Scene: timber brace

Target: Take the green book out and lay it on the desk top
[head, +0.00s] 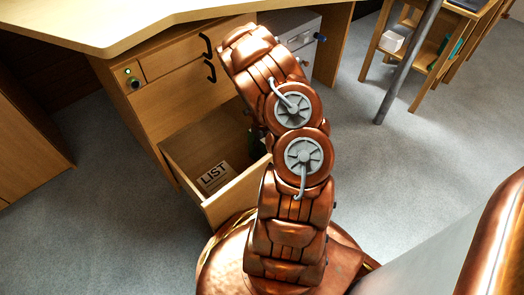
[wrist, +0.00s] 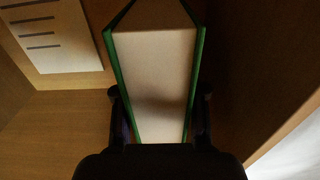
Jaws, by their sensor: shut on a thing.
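The green book (wrist: 154,80) stands between the two fingers of my gripper (wrist: 160,97) in the wrist view. Its pale page edges face the camera, with a green cover on each side. My gripper is shut on it, one finger against each cover.
A white card marked LIST (head: 214,176) lies in the drawer left of the book; it also shows in the wrist view (wrist: 62,35). Drawer walls are close around the gripper. Black handles (head: 209,70) stick out above. A dark post (head: 408,62) and wooden shelf stand at right.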

